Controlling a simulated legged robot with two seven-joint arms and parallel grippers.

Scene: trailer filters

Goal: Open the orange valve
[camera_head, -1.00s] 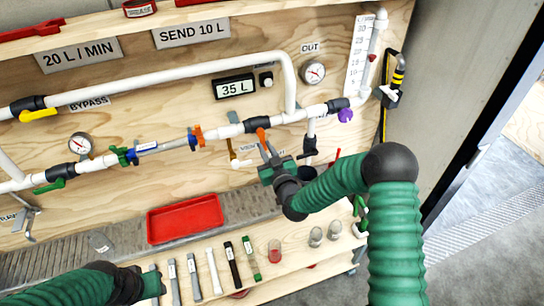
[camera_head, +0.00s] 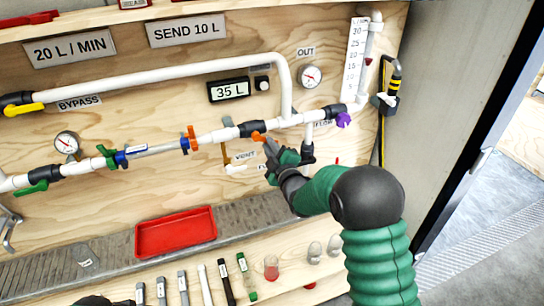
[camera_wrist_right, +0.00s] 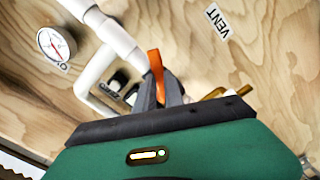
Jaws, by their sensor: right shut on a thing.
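The orange valve handle (camera_head: 258,137) sits on the black valve body (camera_head: 252,128) in the white pipe, below the 35 L display. My right gripper (camera_head: 270,146) reaches it from the lower right, with its fingertips at the handle. In the right wrist view the orange handle (camera_wrist_right: 156,68) sticks out between the two dark fingers (camera_wrist_right: 158,92), which are shut on it. The fingers hide the handle's lower part.
A second orange part (camera_head: 192,138) sits on the pipe to the left. A brass-coloured vent tap (camera_head: 226,155) hangs close to the right gripper's left. A purple knob (camera_head: 343,119) is to the right. A red tray (camera_head: 176,226) and several tools lie below.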

